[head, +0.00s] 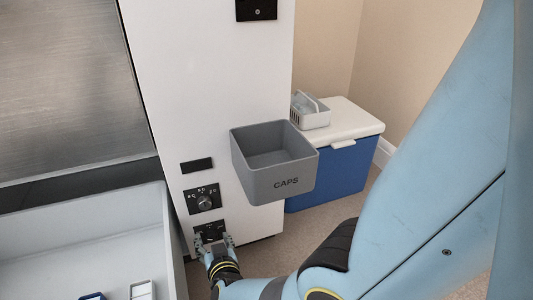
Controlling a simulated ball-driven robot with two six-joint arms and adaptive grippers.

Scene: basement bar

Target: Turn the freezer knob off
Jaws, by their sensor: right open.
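A white cabinet side (215,90) carries two black control panels low down. The upper panel has a round dark knob (204,202) with small white markings around it. The lower panel (209,230) is just below it and is partly covered by my right gripper (213,241); its knob is not clear. My right gripper is open, with its fingers spread in front of the lower panel. I cannot tell whether it touches the panel or a knob, nor read which panel is the freezer's. My left gripper is not in view.
A grey bin marked CAPS (285,183) juts from the cabinet, above and right of the panels. A blue cooler with a white lid (345,119) stands behind it, holding a small grey basket (311,112). A pale tray or open chest (80,235) is at left.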

